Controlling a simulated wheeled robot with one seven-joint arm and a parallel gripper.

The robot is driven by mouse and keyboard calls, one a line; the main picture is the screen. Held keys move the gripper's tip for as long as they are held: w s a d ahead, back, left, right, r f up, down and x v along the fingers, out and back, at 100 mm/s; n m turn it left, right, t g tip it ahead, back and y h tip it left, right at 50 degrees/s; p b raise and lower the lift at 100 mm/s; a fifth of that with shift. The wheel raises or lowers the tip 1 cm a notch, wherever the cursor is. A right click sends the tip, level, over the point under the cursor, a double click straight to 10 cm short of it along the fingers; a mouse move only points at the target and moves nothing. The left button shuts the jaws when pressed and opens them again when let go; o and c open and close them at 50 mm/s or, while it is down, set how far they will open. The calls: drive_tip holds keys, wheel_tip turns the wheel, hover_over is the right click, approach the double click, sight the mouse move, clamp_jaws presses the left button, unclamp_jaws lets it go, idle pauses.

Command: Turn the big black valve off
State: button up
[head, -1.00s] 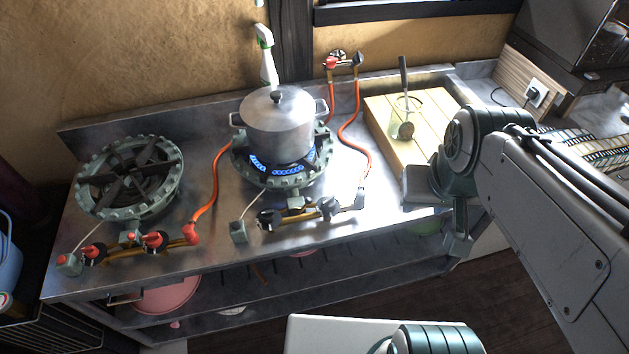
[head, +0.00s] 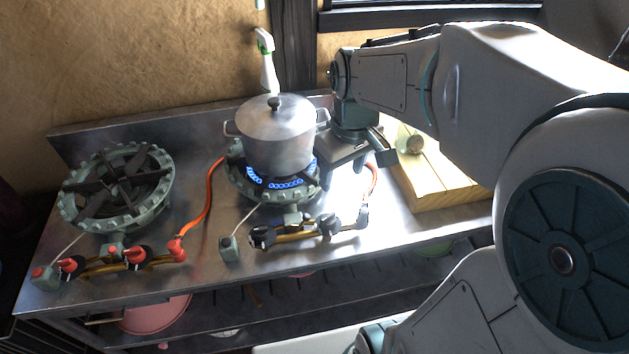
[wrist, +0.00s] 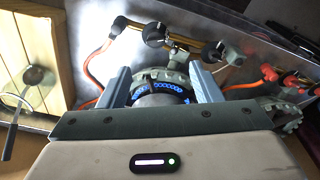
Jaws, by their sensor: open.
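Two black valve knobs sit on the brass pipe in front of the lit right burner. In the wrist view a round black knob (wrist: 155,36) shows beyond my fingertips, above centre. My gripper (head: 352,174) is open and empty. It hangs just right of the pot, above the burner's right edge, behind and above the knobs. In the wrist view its two fingers (wrist: 162,80) stand apart, with the burner between and beyond them.
A lidded metal pot (head: 277,135) sits over blue flames (head: 278,183) close to my gripper. An orange hose (head: 374,180) passes under it. A wooden board (head: 445,185) with a glass lies right. The left burner (head: 118,187) has red knobs.

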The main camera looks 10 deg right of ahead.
sight(328, 215)
drive_tip(key=w+f+n+g+b, duration=0.2)
drive_tip(key=w+f+n+b, duration=0.15)
drive_tip(key=w+f, duration=0.45)
drive_tip(key=f, duration=0.4)
drive_tip(key=s+f, duration=0.1)
drive_tip(key=f, duration=0.9)
drive_tip(key=shift+s+a+f, duration=0.15)
drive_tip(key=shift+s+a, duration=0.05)
drive_tip(key=shift+s, duration=0.1)
drive_tip(key=shift+b, duration=0.3)
drive_tip(key=c, duration=0.9)
